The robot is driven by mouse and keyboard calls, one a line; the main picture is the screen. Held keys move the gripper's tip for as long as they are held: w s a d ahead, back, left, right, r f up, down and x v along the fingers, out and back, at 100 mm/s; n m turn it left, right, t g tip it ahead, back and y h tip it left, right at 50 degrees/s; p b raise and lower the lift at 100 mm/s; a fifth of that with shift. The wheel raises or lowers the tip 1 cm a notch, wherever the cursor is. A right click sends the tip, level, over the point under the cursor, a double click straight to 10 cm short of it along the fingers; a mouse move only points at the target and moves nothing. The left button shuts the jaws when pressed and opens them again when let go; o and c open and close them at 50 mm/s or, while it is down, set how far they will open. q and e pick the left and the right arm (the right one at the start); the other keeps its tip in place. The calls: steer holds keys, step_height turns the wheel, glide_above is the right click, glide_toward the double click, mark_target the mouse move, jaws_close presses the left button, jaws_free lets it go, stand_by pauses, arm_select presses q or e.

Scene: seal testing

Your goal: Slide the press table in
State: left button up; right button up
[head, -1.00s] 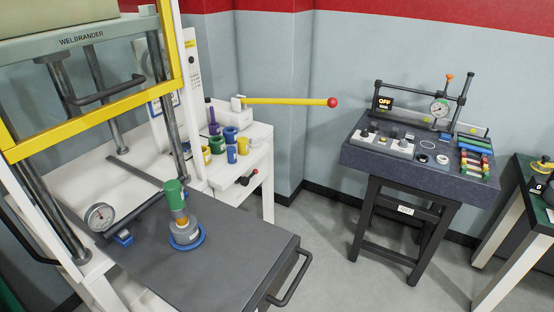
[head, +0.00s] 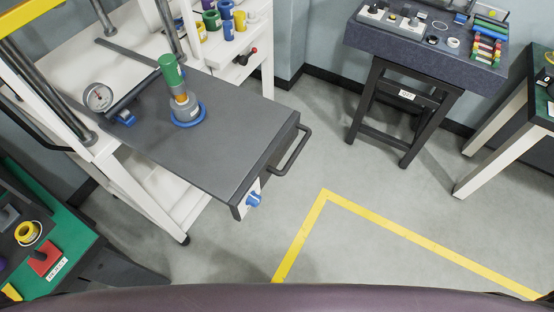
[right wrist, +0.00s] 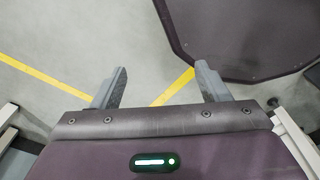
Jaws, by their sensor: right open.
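The dark grey press table (head: 225,150) extends out of the white press frame at the left of the head view. Its black bar handle (head: 292,151) is on the right front edge, and a blue knob (head: 253,199) sits below that edge. A green-topped cylinder assembly (head: 178,88) stands upright on the table in a blue ring (head: 188,116). My right gripper (right wrist: 160,82) is open and empty in the right wrist view, over bare floor. It is away from the table. My left gripper is not in view.
A pressure gauge (head: 98,97) stands at the table's inner edge. A dark workbench (head: 425,45) is at the back right. A green-topped bench (head: 48,262) is at the lower left. Grey floor with yellow lines (head: 303,233) lies open in front.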

steer(key=shift+w+d, duration=0.2)
steer(key=shift+d, duration=0.05)
steer(key=shift+c, duration=1.2)
steer(key=w+r+m+t, duration=0.1)
steer(key=w, duration=0.4)
steer(key=w+r+m+t+y+b, duration=0.1)
steer(key=w, duration=0.4)
steer(key=w+d+r+m+t, duration=0.1)
steer(key=w+r, duration=0.1)
steer(key=w, duration=0.4)
steer(key=shift+t+y, duration=0.3)
steer(key=shift+t, duration=0.1)
steer(key=c, duration=0.6)
steer(key=shift+o, duration=0.2)
steer(key=w+r+m+t+y+b, duration=0.1)
steer(key=w+r+m+t, duration=0.1)
steer(key=w+r, duration=0.6)
steer(key=m+t+y+b, duration=0.1)
steer(key=m+y+b, duration=0.25)
steer(key=y, duration=0.75)
glide_toward(296, 151)
steer(key=f+x, duration=0.1)
steer(key=x, duration=0.9)
steer(key=shift+r, duration=0.1)
